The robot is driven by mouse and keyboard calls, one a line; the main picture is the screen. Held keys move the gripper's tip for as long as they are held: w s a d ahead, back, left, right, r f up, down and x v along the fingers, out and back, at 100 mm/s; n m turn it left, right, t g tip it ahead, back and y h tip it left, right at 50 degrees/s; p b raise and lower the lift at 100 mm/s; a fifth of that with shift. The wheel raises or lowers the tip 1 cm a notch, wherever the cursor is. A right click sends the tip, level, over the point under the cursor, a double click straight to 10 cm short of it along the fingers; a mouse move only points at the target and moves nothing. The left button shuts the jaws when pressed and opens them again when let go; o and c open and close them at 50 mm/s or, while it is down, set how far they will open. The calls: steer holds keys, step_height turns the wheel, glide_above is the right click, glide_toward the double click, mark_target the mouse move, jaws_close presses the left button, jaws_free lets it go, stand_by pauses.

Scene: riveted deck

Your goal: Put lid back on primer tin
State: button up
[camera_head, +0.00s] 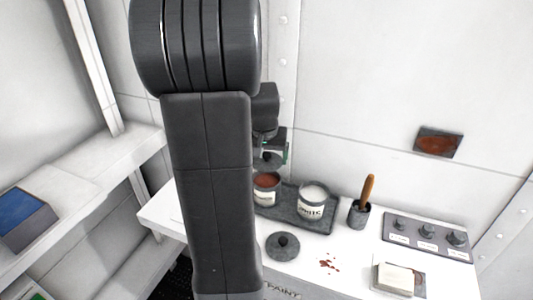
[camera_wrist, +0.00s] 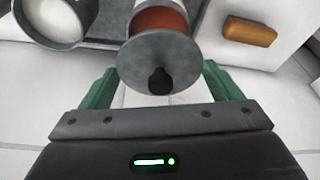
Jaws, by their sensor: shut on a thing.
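My gripper (camera_wrist: 160,75) is shut on a grey round lid (camera_wrist: 140,60) with a black knob; the green fingers sit at either side of its rim. In the head view my gripper (camera_head: 272,152) and the held lid (camera_head: 266,162) are just above the primer tin (camera_head: 266,195), which is open with red-brown paint inside. In the wrist view the lid overlaps the primer tin (camera_wrist: 157,20) and hides part of its mouth. The lid appears raised clear of the tin. My arm hides part of the tin's left side in the head view.
An open white-paint tin (camera_head: 312,208) stands beside the primer tin on a dark tray (camera_head: 290,216). Another dark lid (camera_head: 283,246) lies in front. A brush pot (camera_head: 359,215), knob panel (camera_head: 428,238) and white block (camera_head: 394,278) are to the right. A brown block (camera_wrist: 250,31) shows in the wrist view.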

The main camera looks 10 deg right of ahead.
steer(key=shift+f+b, duration=1.75)
steer(key=shift+f, duration=0.9)
steer(key=shift+f, duration=0.15)
steer(key=o, duration=0.8)
steer(key=shift+r, duration=0.2)
steer(key=shift+r+p, duration=2.5)
steer(key=shift+r, duration=0.85)
jaws_close()
